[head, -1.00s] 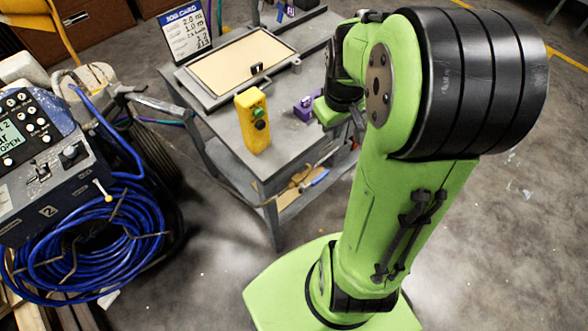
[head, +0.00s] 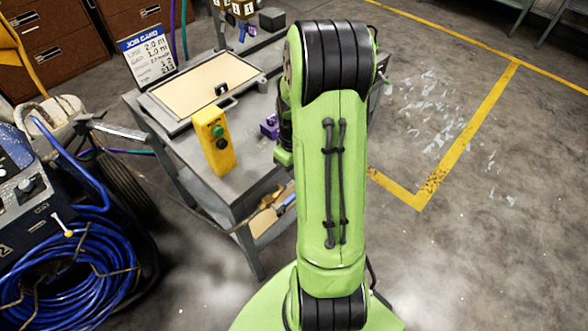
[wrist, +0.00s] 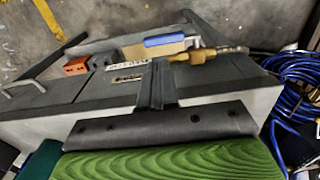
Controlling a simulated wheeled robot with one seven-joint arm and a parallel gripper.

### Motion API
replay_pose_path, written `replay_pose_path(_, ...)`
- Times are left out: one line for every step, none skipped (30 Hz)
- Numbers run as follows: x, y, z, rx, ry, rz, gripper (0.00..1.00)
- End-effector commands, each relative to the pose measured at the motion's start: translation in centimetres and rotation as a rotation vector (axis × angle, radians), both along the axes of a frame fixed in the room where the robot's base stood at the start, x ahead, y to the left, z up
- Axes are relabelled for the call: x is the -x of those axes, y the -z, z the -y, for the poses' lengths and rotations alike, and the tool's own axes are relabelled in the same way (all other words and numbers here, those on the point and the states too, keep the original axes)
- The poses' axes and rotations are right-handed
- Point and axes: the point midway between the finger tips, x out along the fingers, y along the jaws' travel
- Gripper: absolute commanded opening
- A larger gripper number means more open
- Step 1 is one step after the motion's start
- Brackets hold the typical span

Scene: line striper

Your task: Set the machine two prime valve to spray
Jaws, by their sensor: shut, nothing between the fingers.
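My gripper is hidden behind my green arm in the head view. In the wrist view my gripper (wrist: 157,68) is shut and empty, with dark fingers together in front of a grey cart-like surface. The machine's controls do not show there.
A grey cart (head: 245,185) bears a yellow button box (head: 215,142), a framed tray (head: 180,108) and a job card (head: 147,50). A blue hose coil (head: 70,265) hangs on the machine. The wrist view shows a blue-handled tool (wrist: 165,40) and brass fitting (wrist: 205,54). Open floor lies right.

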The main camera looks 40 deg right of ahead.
Motion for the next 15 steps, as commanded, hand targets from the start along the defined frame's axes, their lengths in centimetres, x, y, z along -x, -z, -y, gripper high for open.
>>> replay_pose_path(0.1,1.6,0.0,-0.002,0.001,-0.003,0.0)
replay_pose_path(0.1,2.3,0.0,-0.002,0.001,-0.003,0.0)
replay_pose_path(0.1,3.2,0.0,-0.003,0.001,-0.004,0.0)
replay_pose_path(0.1,3.8,-0.1,-0.002,0.0,-0.003,0.0)
replay_pose_path(0.1,4.5,-0.1,-0.003,0.0,-0.004,0.0)
replay_pose_path(0.1,5.3,-0.1,-0.003,0.0,-0.003,0.0)
replay_pose_path(0.1,6.0,-0.1,-0.003,0.0,-0.003,0.0)
replay_pose_path(0.1,6.6,-0.1,-0.002,0.0,-0.002,0.0)
replay_pose_path(0.1,7.3,0.0,-0.002,0.001,-0.002,0.0)
replay_pose_path(0.1,7.7,0.0,-0.002,0.001,-0.003,0.0)
replay_pose_path(0.1,8.1,0.0,-0.001,0.001,-0.002,0.0)
replay_pose_path(0.0,8.6,0.0,0.0,0.001,-0.001,0.0)
replay_pose_path(0.0,8.8,0.0,0.0,0.001,-0.001,0.0)
replay_pose_path(0.0,9.0,0.0,0.0,0.001,-0.001,0.0)
replay_pose_path(0.0,9.2,0.0,0.0,0.001,0.0,0.0)
